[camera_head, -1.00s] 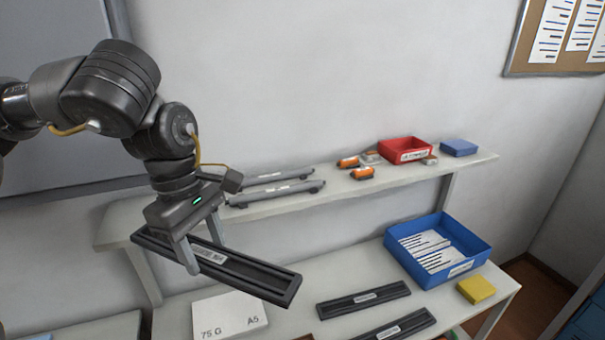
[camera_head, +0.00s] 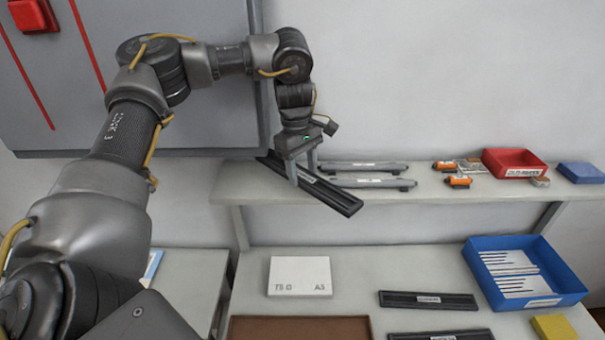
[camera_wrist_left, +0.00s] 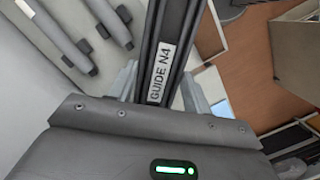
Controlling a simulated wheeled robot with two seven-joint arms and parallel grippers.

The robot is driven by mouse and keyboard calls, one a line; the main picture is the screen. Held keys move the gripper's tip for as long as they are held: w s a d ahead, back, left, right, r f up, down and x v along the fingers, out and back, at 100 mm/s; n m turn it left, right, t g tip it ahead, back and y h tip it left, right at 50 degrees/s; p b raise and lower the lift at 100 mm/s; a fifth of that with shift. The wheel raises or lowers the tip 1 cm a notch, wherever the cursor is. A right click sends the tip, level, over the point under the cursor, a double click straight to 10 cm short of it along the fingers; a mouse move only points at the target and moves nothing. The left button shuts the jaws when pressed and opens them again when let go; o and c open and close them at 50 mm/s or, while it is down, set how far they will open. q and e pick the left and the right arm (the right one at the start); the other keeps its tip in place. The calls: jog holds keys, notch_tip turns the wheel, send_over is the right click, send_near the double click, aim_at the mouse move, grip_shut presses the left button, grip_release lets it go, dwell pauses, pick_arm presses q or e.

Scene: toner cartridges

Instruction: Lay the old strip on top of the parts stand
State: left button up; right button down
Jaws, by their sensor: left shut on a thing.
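My left gripper (camera_head: 304,176) is shut on a long dark grooved strip (camera_head: 336,195). In the left wrist view the strip (camera_wrist_left: 178,30) runs between the fingers, with a white label reading "GUIDE N4". In the head view it slants down to the right at the left part of the parts stand (camera_head: 445,196), the raised pale shelf at the back. Its near right end overlaps the stand's front edge in the picture. I cannot tell whether it touches the top. My right gripper is not in view.
Two grey rollers (camera_head: 375,184) lie on the stand just right of the strip. Orange-ended parts (camera_head: 459,181), a red bin (camera_head: 514,164) and a blue box (camera_head: 581,173) stand farther right. Below are a paper pack (camera_head: 299,274), dark strips (camera_head: 428,300) and a blue tray (camera_head: 525,270).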

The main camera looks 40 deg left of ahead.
aim_at(301, 174)
pick_arm(q)
jog(key=shift+a+f, duration=0.1)
jog(key=shift+a, duration=0.05)
notch_tip(301, 174, down, 2)
jog(key=shift+f+p, duration=0.2)
jog(key=shift+p, duration=0.35)
jog(key=shift+f, duration=0.5)
jog(key=shift+f, duration=0.1)
jog(key=o, duration=0.7)
